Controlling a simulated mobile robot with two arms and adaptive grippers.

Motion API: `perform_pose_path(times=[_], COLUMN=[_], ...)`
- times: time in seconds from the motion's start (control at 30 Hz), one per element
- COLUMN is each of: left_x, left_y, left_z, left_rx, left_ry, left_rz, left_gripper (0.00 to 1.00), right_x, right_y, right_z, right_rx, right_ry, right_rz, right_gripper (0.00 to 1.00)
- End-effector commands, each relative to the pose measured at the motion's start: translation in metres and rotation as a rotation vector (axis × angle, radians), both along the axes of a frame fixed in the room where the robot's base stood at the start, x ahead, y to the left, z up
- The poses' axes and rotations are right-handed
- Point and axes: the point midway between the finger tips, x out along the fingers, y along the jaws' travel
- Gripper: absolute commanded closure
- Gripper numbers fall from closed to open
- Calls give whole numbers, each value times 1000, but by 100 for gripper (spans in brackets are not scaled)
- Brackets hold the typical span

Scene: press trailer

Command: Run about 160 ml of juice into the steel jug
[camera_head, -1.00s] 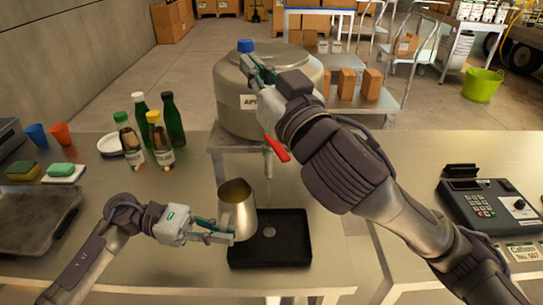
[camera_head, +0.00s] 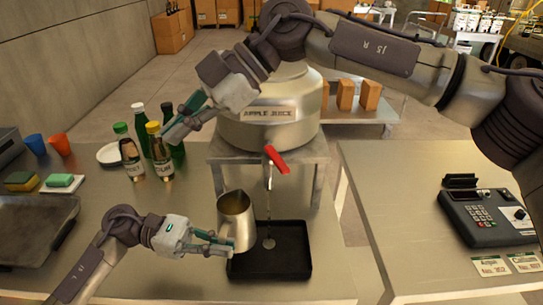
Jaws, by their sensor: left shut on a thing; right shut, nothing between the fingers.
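The steel jug (camera_head: 240,207) is left of the spout, over the left edge of the black drip tray (camera_head: 297,262). My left gripper (camera_head: 231,246) is shut on its handle side. The jug's mouth shows, but its fill level is unclear. The steel vessel labelled APPLE JUICE (camera_head: 290,134) has a tap with a red lever (camera_head: 276,160). A thin vertical line runs from the spout to a pale round spot (camera_head: 269,242) on the tray, outside the jug; I cannot tell whether it is juice. My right gripper (camera_head: 168,138) is shut and empty, above the bottles.
Several bottles (camera_head: 163,160) stand left of the vessel, below my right gripper. Sponges (camera_head: 60,180), cups (camera_head: 60,145) and a shallow grey tray (camera_head: 35,222) are at left. The counter around the drip tray's right is clear.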

Motion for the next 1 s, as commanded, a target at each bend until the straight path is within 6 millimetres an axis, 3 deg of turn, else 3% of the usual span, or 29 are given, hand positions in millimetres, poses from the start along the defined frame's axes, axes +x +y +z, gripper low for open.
perform_pose_path(times=[0.2,0.4,0.63,1.0], left_x=[0,0,0,0], left_y=[0,0,0,0], left_z=[1,1,1,1], left_rx=[-3,-3,-3,-3], left_ry=[-3,-3,-3,-3], left_rz=[0,0,0,0], left_gripper=[100,100,100,100], right_x=[33,43,41,30], right_y=[-81,-123,-124,-99], right_z=[-3,4,-14,-87], right_rx=[-423,-605,-636,-634], right_ry=[20,46,54,53], right_rz=[-140,-236,-248,-245], right_gripper=[100,100,100,100])
